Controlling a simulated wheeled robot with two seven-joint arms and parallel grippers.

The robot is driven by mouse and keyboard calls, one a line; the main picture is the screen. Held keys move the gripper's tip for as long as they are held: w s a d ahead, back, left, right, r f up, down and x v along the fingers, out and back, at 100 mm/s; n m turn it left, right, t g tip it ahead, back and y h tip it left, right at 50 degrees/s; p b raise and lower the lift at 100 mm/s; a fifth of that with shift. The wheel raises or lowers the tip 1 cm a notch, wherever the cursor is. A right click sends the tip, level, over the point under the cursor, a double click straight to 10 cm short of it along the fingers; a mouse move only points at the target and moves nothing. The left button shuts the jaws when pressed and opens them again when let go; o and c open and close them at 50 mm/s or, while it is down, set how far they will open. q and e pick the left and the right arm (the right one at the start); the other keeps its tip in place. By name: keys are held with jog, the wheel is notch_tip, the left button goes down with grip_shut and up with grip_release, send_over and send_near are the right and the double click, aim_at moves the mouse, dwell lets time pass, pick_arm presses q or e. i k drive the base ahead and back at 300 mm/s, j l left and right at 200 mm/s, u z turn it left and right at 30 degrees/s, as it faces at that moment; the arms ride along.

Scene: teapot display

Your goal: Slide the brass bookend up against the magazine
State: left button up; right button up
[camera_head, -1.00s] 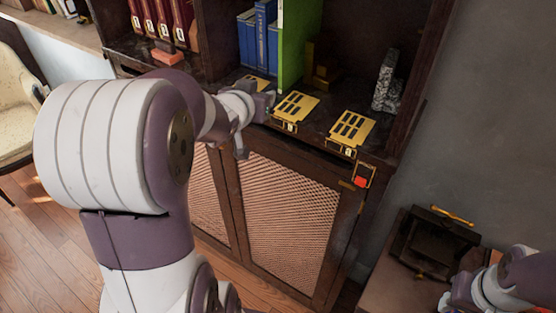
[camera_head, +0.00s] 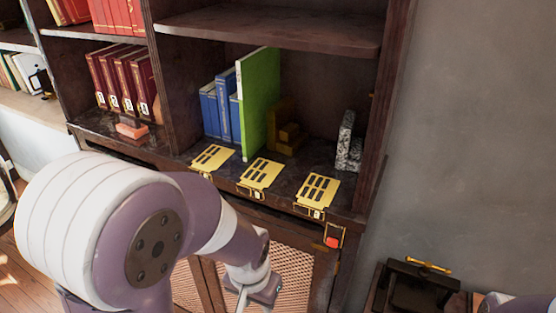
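The magazine (camera_head: 260,100) is a tall green slab standing upright on the shelf, against blue books. The brass bookend (camera_head: 289,141), dark gold and stepped, stands just right of it in the shadow at the back. Part of the bookend's left side is behind the magazine, and I cannot tell whether the two touch. My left gripper (camera_head: 254,297) is low in front of the cabinet's woven door, below the shelf edge and well away from both. Its fingers look apart, with nothing seen between them. Only a piece of my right arm shows at the lower right corner; its gripper is out of view.
Blue books (camera_head: 218,112) stand left of the magazine. A speckled stone bookend (camera_head: 347,145) stands at the right. Yellow slotted plates (camera_head: 260,173) lie along the shelf's front. An upper shelf (camera_head: 270,28) hangs above. A dark box (camera_head: 415,290) sits at the lower right.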

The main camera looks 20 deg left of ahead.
aim_at(284, 137)
jog(key=j+u, duration=0.15)
jog(key=j, duration=0.35)
jog(key=i+j+u, duration=0.1)
jog(key=j, duration=0.4)
jog(key=j+u, duration=0.15)
jog(key=j, duration=0.35)
jog(key=i, duration=0.05)
